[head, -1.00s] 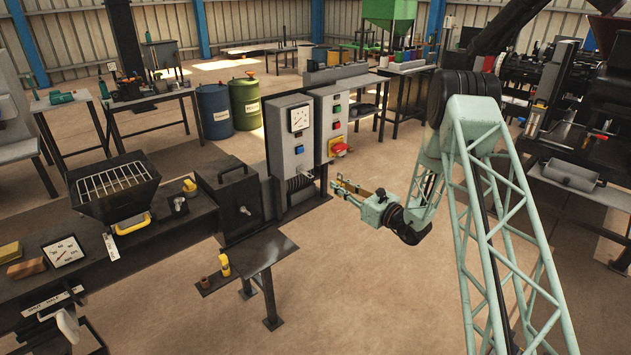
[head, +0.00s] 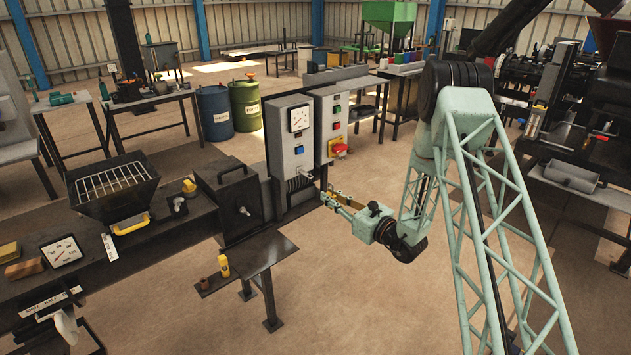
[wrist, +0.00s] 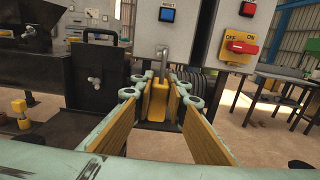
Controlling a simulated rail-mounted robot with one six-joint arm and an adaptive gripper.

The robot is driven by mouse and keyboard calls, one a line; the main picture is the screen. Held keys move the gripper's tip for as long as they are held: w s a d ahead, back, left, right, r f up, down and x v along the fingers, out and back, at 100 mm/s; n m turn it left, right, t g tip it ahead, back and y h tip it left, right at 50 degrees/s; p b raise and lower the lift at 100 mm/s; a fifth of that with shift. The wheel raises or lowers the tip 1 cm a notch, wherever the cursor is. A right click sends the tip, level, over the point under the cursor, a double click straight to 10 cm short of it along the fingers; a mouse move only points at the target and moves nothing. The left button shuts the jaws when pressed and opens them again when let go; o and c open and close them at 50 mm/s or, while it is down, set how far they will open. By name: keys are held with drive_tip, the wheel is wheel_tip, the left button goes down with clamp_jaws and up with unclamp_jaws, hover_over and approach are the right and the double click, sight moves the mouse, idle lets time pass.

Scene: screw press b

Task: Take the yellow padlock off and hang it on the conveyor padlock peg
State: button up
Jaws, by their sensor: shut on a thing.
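My gripper (wrist: 155,98) is shut on the yellow padlock (wrist: 157,103), which sits upright between the fingertips in the wrist view. Its grey shackle (wrist: 160,62) rises above the fingers, in front of the grey cabinet; I cannot tell whether it touches anything there. In the head view my gripper (head: 329,199) is low, in front of the control cabinets, pointing left. The padlock is too small to make out clearly there. I cannot identify the conveyor padlock peg for certain in either view.
The grey control cabinet (head: 329,105) bears a red switch (head: 340,149). The black box with a handle (head: 237,200) stands left of my gripper. A small dark table (head: 262,250) with a yellow item (head: 223,266) stands nearer. Open floor lies to the right.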

drive_tip(key=shift+w+a, duration=0.15)
drive_tip(key=shift+w, duration=0.05)
drive_tip(key=shift+b+x, duration=0.45)
drive_tip(key=shift+x, duration=2.1)
drive_tip(key=shift+b, duration=0.5)
drive_tip(key=shift+b+x, duration=1.05)
drive_tip(key=shift+x, duration=1.2)
idle(2.5)
